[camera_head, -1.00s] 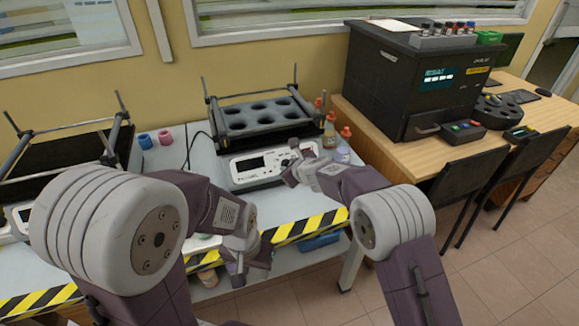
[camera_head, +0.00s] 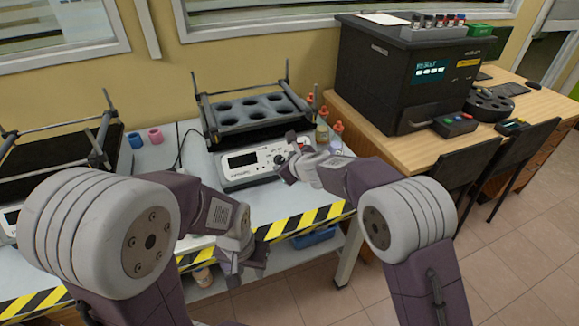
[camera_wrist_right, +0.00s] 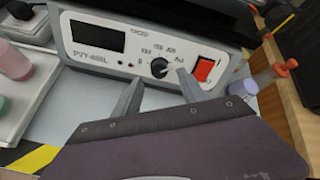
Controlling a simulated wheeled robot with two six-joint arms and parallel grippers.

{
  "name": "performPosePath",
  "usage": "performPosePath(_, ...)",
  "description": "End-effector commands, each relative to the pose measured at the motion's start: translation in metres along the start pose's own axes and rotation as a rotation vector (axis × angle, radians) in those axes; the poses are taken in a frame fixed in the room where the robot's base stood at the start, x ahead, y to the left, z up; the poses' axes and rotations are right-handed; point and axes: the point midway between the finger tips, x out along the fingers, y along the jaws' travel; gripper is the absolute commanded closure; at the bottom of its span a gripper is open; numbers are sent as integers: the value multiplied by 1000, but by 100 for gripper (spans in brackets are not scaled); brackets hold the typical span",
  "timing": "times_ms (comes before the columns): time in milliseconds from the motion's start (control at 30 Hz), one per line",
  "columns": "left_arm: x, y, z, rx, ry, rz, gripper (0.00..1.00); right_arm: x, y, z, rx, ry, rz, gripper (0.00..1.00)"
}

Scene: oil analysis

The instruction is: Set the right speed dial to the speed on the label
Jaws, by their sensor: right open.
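The right shaker (camera_head: 255,112) has a white front panel with a dark display (camera_head: 241,160). In the right wrist view, its black speed dial (camera_wrist_right: 159,67) sits under a small printed scale, between the display (camera_wrist_right: 97,37) and a red switch (camera_wrist_right: 204,69). My right gripper (camera_head: 287,155) is open at the panel's right part. In the right wrist view, its fingers (camera_wrist_right: 160,76) stand on either side of the dial's lower part; I cannot tell if they touch it. My left gripper (camera_head: 240,264) hangs low before the table's front edge, its jaws unclear. I cannot read a speed label.
Bottles with red caps (camera_head: 337,135) stand right of the shaker. A second shaker (camera_head: 58,155) is at the left, with blue and pink pieces (camera_head: 155,135) between. A black analyser (camera_head: 405,75) stands on the wooden desk. Yellow-black tape (camera_head: 310,220) marks the table's front edge.

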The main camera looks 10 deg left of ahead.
Motion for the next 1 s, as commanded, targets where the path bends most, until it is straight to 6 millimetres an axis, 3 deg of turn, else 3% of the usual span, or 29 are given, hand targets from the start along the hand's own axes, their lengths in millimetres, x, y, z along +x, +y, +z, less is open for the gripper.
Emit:
performPosePath(100, 6, 0, 1, 0, 0, 0, 64, -26, 0, 0, 0, -2, -1, 51)
performPosePath(300, 6, 0, 1, 0, 0, 0, 64, -52, 0, 0, 0, 1, 0, 51)
performPosePath(767, 6, 0, 1, 0, 0, 0, 64, -54, -1, -1, 2, 2, -1, 51)
performPosePath(867, 6, 0, 1, 0, 0, 0, 64, -60, -26, -6, 25, 4, -40, 51)
performPosePath(933, 6, 0, 1, 0, 0, 0, 64, -78, -65, -14, 61, 4, -104, 51)
performPosePath(1000, 6, 0, 1, 0, 0, 0, 64, -107, -101, -50, 49, 58, -160, 51)
